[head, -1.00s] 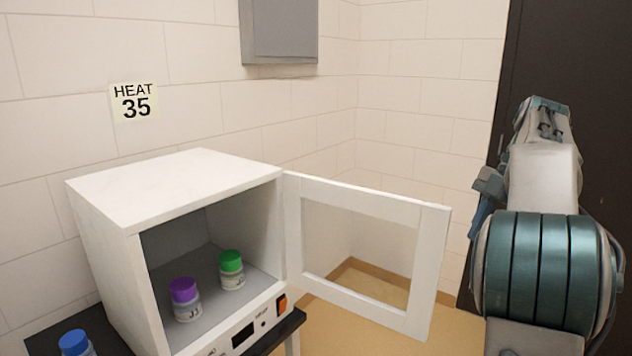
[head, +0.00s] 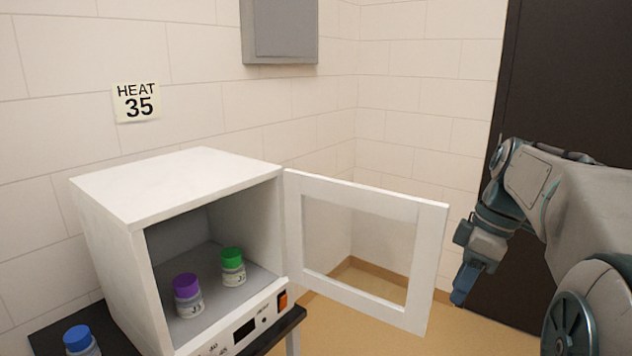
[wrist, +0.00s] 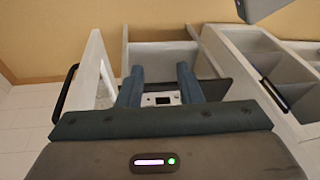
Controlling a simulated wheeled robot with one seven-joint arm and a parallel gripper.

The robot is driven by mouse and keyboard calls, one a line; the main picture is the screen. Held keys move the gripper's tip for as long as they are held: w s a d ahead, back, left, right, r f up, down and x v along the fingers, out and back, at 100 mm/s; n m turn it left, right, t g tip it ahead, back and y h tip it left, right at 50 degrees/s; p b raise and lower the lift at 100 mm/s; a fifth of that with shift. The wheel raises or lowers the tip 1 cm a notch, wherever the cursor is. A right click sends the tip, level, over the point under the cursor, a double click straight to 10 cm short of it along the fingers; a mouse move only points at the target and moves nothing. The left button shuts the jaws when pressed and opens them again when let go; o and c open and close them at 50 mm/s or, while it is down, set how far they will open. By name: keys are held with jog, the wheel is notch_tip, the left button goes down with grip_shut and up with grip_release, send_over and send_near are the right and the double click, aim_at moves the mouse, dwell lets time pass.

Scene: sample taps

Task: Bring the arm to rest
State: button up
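My arm is at the right in the head view, bent, with my gripper (head: 464,285) hanging down to the right of the open oven door (head: 430,265). In the wrist view my gripper (wrist: 160,85) has two blue fingers spread apart with nothing held between them. The white heating oven (head: 170,185) stands open. Inside it are a purple-capped jar (head: 188,297) and a green-capped jar (head: 232,266), both upright. My gripper is apart from the oven and the jars.
A blue-capped jar (head: 79,341) stands left of the oven on the dark table (head: 48,332). A "HEAT 35" sign (head: 136,102) and a grey box (head: 280,30) are on the wall. A dark door panel (head: 545,75) is behind my arm. White furniture with a black handle (wrist: 274,95) shows in the wrist view.

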jog(key=s+a+f+m+t+h, duration=0.3)
jog(key=s+a+f+m, duration=0.6)
jog(key=s+f+m, duration=0.3)
jog(key=shift+s+f, duration=0.3)
jog(key=shift+f, duration=0.4)
